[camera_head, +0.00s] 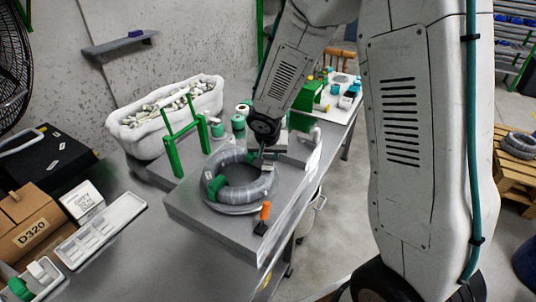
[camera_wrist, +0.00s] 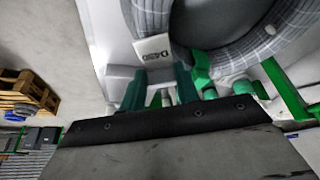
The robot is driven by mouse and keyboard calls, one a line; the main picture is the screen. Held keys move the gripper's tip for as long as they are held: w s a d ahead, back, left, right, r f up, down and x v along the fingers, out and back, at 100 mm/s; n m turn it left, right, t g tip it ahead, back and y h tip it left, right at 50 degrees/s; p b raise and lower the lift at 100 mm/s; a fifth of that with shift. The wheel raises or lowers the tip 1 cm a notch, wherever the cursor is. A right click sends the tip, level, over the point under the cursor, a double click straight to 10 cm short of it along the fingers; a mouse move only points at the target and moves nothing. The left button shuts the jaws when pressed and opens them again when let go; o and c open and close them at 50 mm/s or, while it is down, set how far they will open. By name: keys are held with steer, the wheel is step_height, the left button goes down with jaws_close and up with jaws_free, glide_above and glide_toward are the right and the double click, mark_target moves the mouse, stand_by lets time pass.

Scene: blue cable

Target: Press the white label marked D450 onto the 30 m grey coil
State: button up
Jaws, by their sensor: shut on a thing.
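The grey coil (camera_head: 262,192) lies flat on a grey raised platform (camera_head: 185,212), with a green wrap on its left side. It also shows in the wrist view (camera_wrist: 240,62), curving across the top and right. A white label (camera_wrist: 152,48) with dark print that looks like D450 is at my fingertips, in front of the coil's edge. My gripper (camera_wrist: 160,85), with green fingers, is shut on the label. In the head view my gripper (camera_head: 262,155) is at the coil's far rim. Whether the label touches the coil I cannot tell.
A white bin (camera_head: 165,115) of small parts, a D320 cardboard box (camera_head: 30,228) and white trays (camera_head: 100,230) are to the left.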

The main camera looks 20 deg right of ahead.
mark_target(268, 163)
steer(key=shift+s+a+f, duration=0.1)
steer(key=shift+s+f, duration=0.15)
steer(key=shift+f, duration=0.55)
stand_by(1.6)
steer(key=o, duration=1.1)
steer(key=shift+o, duration=0.2)
steer(key=shift+r, duration=3.5)
